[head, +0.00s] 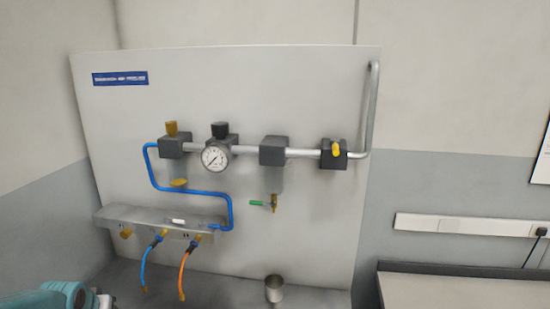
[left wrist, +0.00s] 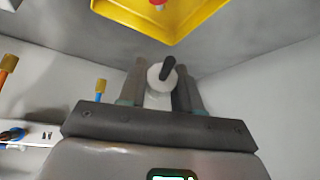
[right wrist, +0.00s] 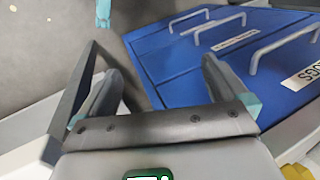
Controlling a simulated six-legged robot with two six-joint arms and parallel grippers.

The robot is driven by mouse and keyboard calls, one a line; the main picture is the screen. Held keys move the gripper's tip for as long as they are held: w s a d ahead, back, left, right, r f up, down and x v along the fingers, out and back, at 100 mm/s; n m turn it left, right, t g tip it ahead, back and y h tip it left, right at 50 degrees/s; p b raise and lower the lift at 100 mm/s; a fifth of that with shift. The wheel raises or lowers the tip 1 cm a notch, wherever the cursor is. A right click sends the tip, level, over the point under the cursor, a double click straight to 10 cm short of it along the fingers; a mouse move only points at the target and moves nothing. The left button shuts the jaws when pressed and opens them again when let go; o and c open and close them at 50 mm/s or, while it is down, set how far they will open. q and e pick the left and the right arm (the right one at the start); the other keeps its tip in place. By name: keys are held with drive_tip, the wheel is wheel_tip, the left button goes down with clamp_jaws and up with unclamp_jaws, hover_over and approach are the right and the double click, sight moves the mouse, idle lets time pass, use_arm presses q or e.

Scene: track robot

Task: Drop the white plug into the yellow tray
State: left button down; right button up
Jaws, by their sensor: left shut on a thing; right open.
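In the left wrist view my left gripper (left wrist: 160,68) is shut on a round white piece with a dark stem, which I take to be the white plug (left wrist: 154,80). The yellow tray (left wrist: 205,14) is at the top of that view, beyond the fingertips and apart from the plug. Its far part is cut off by the frame edge. A small red and white item (left wrist: 158,4) shows inside the tray. My right gripper (right wrist: 152,62) is open and empty in the right wrist view. The tray is not in the head view.
A panel (head: 310,220) carries pipes, a gauge (head: 215,157) and a grey manifold (head: 150,217) with blue and orange hoses. A metal cup (head: 274,288) stands below it. A blue drawer unit (right wrist: 190,62) with handles is near my right gripper. A worktop (head: 450,292) is at right.

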use_arm(q)
wheel_tip(320, 180, down, 5)
drive_tip(key=b, duration=0.2)
drive_tip(key=shift+r+b, duration=0.15)
drive_tip(key=shift+b, duration=0.15)
drive_tip(key=shift+f, duration=0.25)
drive_tip(key=c, duration=0.7)
unclamp_jaws()
drive_tip(key=shift+r, duration=0.1)
